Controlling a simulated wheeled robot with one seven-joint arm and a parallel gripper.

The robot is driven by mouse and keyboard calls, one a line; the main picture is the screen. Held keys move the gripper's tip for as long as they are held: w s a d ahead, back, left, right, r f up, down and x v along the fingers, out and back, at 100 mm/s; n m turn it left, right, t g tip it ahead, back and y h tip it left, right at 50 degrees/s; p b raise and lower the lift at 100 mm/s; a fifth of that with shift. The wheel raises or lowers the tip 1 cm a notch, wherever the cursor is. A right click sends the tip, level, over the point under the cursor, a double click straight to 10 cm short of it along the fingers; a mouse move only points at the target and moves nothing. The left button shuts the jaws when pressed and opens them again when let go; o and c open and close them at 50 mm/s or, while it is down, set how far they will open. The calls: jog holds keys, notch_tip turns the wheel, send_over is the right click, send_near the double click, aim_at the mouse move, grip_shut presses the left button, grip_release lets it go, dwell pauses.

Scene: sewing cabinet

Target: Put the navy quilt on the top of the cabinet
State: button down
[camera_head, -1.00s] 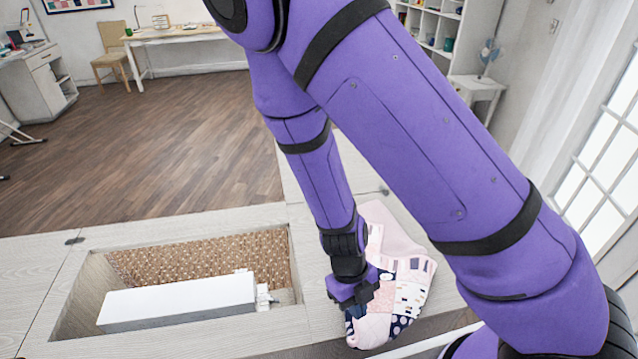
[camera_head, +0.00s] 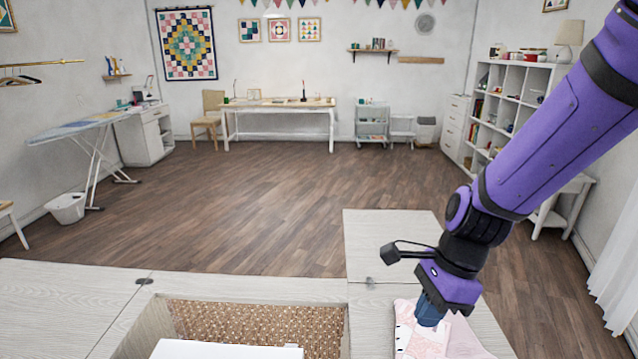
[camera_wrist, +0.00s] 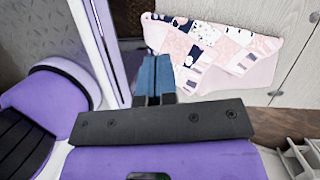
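A folded patchwork quilt (camera_head: 462,342), mostly pink with white and navy patches, lies flat on the pale wood top of the cabinet (camera_head: 392,240), right of the open well. In the wrist view the quilt (camera_wrist: 235,50) spreads just beyond the fingertips, near the cabinet's edge. My gripper (camera_head: 430,315) hangs over the quilt in the head view. In the wrist view the blue fingers (camera_wrist: 155,62) are together with no cloth visible between them. The quilt's near part is cut off in the head view.
A recessed well (camera_head: 262,318) with a brown dotted lining and a white machine (camera_head: 225,350) sits left of the quilt. The pale top left of the well (camera_head: 60,300) is bare. White shelves (camera_head: 510,100) stand at the right; the floor beyond is clear.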

jog(key=s+d+r+n+t+h, duration=0.1)
jog(key=s+d+r+n+t, duration=0.1)
jog(key=r, duration=0.5)
jog(key=s+d+r+n+t+h, duration=0.1)
jog(key=s+d+r+n, duration=0.3)
jog(key=n, duration=0.5)
jog(key=s+d+r+n+t+h, duration=0.1)
jog(key=s+d+r+n+t, duration=0.2)
jog(key=d+r+n, duration=0.3)
notch_tip(320, 180, up, 4)
jog(key=shift+d+f, duration=0.15)
jog(key=shift+d, duration=0.25)
jog(key=shift+d, duration=0.1)
